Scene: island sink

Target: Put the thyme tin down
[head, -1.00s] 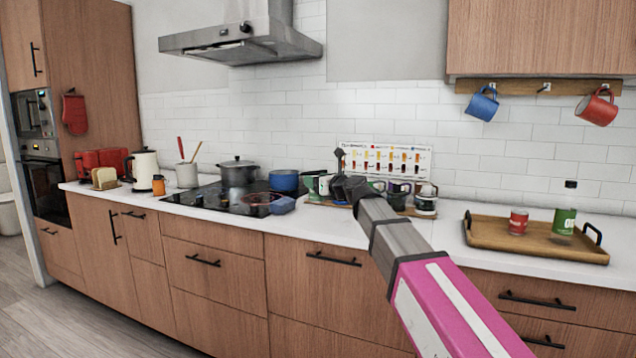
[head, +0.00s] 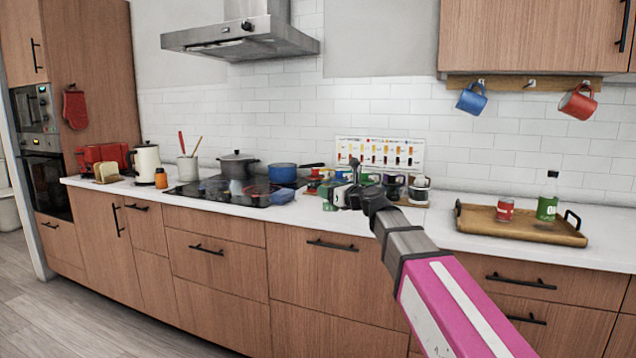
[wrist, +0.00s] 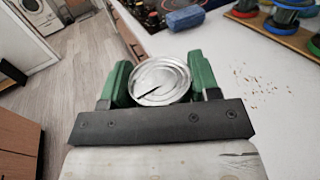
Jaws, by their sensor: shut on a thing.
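My gripper (wrist: 158,85) is shut on a round tin (wrist: 160,78), seen from above in the wrist view. Its silvery metal lid has a dark mark, and the green fingers press on both sides. Its label is hidden, so I cannot read whether it is thyme. In the head view my gripper (head: 335,197) is near the counter's front edge, right of the hob, with the tin mostly hidden. In the wrist view the tin overlaps the white countertop's edge. I cannot tell its height above the counter.
Small brown specks (wrist: 260,85) lie on the countertop (wrist: 240,50). Coloured mugs (head: 395,186) stand behind my gripper. A blue block (head: 283,196) lies at the hob (head: 225,191). A wooden tray (head: 480,222) with a red can (head: 505,210) and green bottle (head: 547,203) stands right.

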